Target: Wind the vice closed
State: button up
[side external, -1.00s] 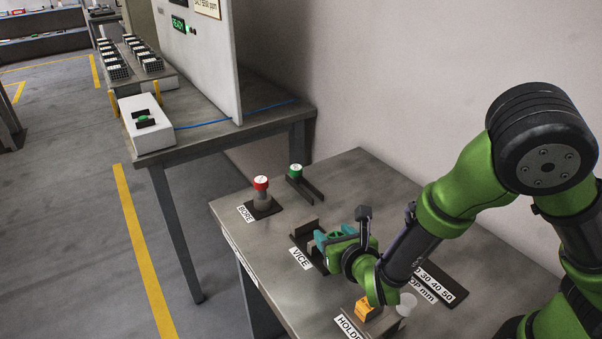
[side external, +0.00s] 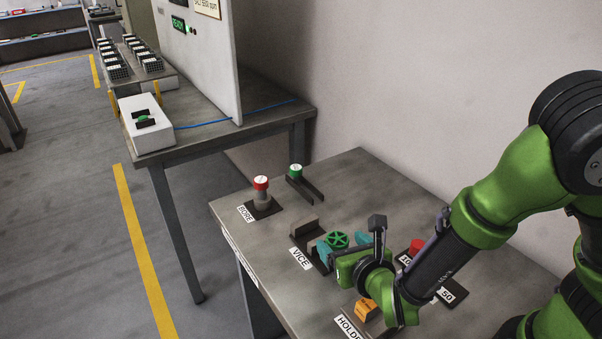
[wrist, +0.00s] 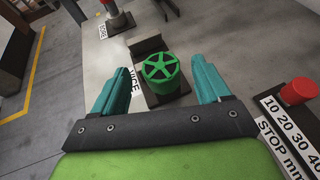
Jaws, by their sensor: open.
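The vice (side external: 307,236) is a dark block on a dark base on the grey bench, with the label "VICE" beside it. Its green spoked handwheel (side external: 338,240) sits on a green drum. In the wrist view the handwheel (wrist: 160,68) lies between and beyond the two fingertips, and the vice's dark jaw block (wrist: 150,45) is behind it. My gripper (side external: 342,243) has teal fingers spread wide, and it also shows in the wrist view (wrist: 162,80). It is open and holds nothing. A finger hides part of the vice in the side external view.
An orange block (side external: 367,308) is by the "HOLD" label. A red knob (side external: 416,246) is on the "STOP mm" scale (wrist: 285,120). The bench's left front is clear.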

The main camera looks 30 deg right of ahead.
jog(key=shift+v, duration=0.95)
jog(key=v, duration=1)
jog(key=shift+w, duration=0.1)
